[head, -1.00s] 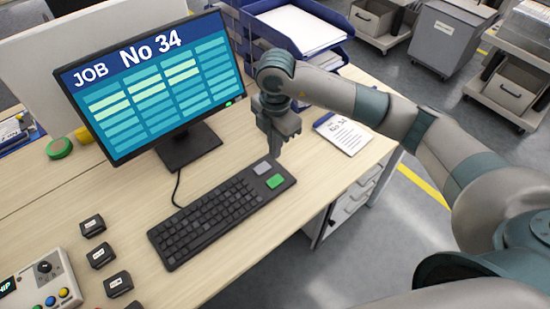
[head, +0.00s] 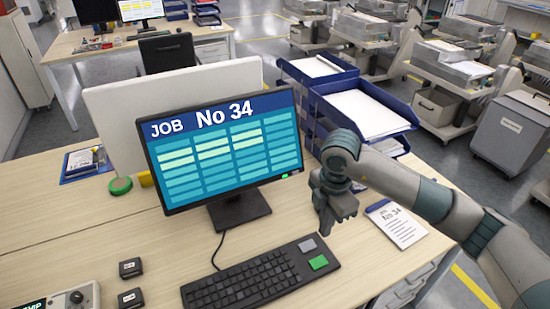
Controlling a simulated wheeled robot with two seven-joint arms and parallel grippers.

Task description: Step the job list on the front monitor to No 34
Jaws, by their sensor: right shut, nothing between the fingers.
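The front monitor (head: 225,150) stands on the wooden desk and shows "JOB No 34" above a grid of rows. The black keyboard (head: 250,283) lies in front of it, with a green key (head: 318,263) and a grey key (head: 307,245) at its right end. A job sheet (head: 397,222) marked "No 34" lies on the desk to the right. My right gripper (head: 338,228) is shut and empty, above the desk between the keyboard and the sheet, apart from the keys. My left gripper is not in view.
Blue paper trays (head: 362,112) stand behind my right arm. Small black blocks (head: 131,267) and a control box (head: 70,297) lie at the left front. A green tape roll (head: 120,186) sits left of the monitor. Trolleys and a grey bin (head: 510,138) stand on the floor beyond.

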